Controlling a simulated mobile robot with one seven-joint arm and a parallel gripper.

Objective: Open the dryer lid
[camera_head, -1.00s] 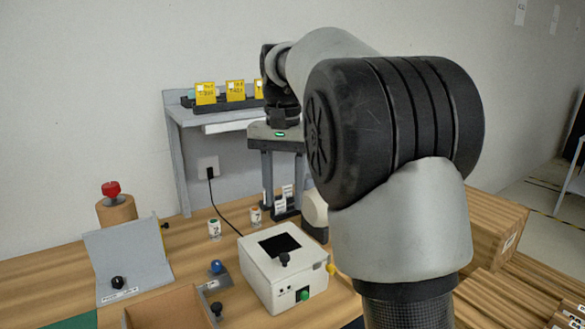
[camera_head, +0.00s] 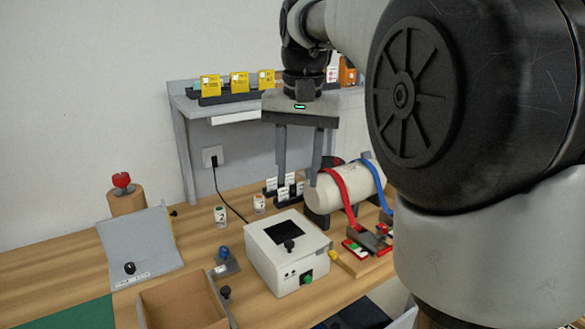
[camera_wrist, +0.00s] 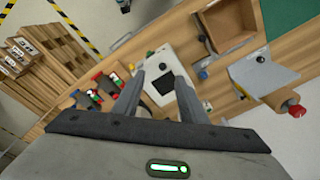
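The white box (camera_head: 270,262) with a dark square window and a black knob (camera_head: 290,245) on its top looks like the dryer. Its top lies flat and looks closed. A green button (camera_head: 307,280) is on its front and a yellow knob at its right side. The box also shows in the wrist view (camera_wrist: 160,62), beyond my fingers. My gripper (camera_head: 298,178) points down, its two fingers apart with nothing between them. It hangs above and behind the box, apart from it, and shows in the wrist view (camera_wrist: 160,82) too.
A white cylinder (camera_head: 322,198) with red and blue straps stands right of the box. A cardboard tray (camera_head: 183,305), a slanted grey panel (camera_head: 150,245) and a red button on a round post (camera_head: 122,181) are left. A grey shelf (camera_head: 182,135) with yellow cards stands behind.

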